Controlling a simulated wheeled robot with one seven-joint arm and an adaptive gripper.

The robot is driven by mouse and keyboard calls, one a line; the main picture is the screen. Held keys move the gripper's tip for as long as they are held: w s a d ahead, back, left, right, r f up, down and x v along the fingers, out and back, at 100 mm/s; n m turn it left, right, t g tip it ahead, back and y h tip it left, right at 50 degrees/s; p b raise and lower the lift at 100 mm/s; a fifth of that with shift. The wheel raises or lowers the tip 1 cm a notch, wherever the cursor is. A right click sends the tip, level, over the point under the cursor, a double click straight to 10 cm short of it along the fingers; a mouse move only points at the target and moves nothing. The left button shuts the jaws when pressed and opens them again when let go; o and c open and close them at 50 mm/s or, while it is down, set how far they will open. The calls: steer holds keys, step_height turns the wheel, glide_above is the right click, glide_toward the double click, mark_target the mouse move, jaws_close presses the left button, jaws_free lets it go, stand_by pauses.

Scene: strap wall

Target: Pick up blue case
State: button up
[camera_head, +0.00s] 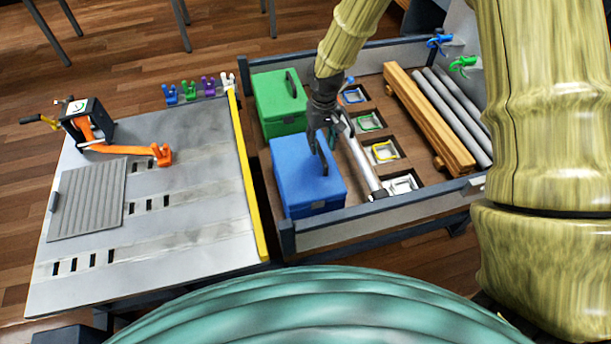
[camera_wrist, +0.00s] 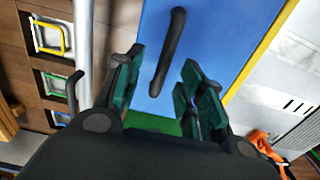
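The blue case (camera_head: 299,174) sits in the near left corner of the walled tray, with a dark handle on its top. In the wrist view the blue case (camera_wrist: 203,42) fills the middle, and its dark handle (camera_wrist: 168,52) runs lengthwise between and ahead of my fingers. My gripper (camera_head: 322,160) is above the case, pointing down at it. In the wrist view my gripper (camera_wrist: 160,85) has its green-padded fingers spread apart with nothing between the pads. I cannot tell the exact height of the fingertips above the handle.
A green case (camera_head: 277,105) stands right behind the blue one. A metal bar (camera_head: 362,162) lies close on its right. The tray's near wall (camera_head: 375,213) and a yellow edge strip (camera_head: 248,180) border it. Wooden beams (camera_head: 428,118) and grey pipes lie further right.

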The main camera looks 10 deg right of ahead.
mark_target(320, 151)
steer(key=f, duration=0.3)
steer(key=shift+s+a+f+p, duration=0.2)
steer(key=shift+s+p, duration=0.1)
steer(key=shift+f, duration=0.75)
steer(key=shift+c, duration=0.4)
jaws_close()
